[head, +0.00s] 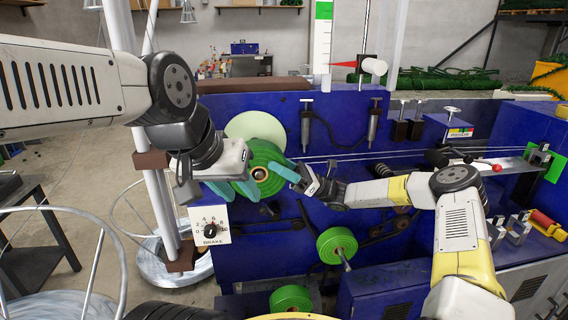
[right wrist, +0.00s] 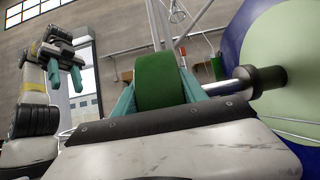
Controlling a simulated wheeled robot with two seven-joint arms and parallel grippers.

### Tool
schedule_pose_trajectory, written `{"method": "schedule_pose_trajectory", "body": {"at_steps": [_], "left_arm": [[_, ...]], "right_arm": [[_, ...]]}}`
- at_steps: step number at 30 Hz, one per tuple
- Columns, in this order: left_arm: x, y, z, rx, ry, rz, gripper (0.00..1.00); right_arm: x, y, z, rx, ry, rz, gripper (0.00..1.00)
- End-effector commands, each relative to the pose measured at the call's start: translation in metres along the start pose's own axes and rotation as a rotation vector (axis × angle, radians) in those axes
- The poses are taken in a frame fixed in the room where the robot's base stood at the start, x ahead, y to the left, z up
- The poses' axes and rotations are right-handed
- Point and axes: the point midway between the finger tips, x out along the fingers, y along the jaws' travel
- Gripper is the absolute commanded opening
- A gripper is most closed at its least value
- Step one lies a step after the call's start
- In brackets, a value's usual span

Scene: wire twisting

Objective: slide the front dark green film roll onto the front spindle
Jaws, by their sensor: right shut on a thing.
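The dark green film roll (head: 268,158) with a brown core shows face-on in the head view. In the right wrist view the roll (right wrist: 162,82) is clamped between the teal fingers of my right gripper (right wrist: 160,98), which also comes in from the right in the head view (head: 283,172). The front spindle, a silver shaft with a dark collar (right wrist: 236,84), points at the roll from the right in the wrist view. A finger hides whether its tip enters the core. My left gripper (head: 236,188) is apart from the roll's lower left; its fingers are open in the wrist view (right wrist: 66,80).
A pale green disc (head: 250,126) stands behind the roll on the blue machine (head: 250,248). Another green roll (head: 335,244) sits on a lower spindle, and one more (head: 291,298) is at the bottom. White posts and a brake dial (head: 210,228) are at the left.

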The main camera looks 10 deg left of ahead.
Motion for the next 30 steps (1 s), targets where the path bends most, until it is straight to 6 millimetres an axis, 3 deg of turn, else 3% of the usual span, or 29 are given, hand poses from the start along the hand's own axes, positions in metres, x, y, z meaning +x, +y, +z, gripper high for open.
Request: {"method": "schedule_pose_trajectory", "body": {"at_steps": [30], "left_arm": [[0.0,0.0,0.0,0.0,0.0,0.0,0.36]], "right_arm": [[0.001,-0.024,0.002,-0.002,-0.003,0.001,0.0]]}}
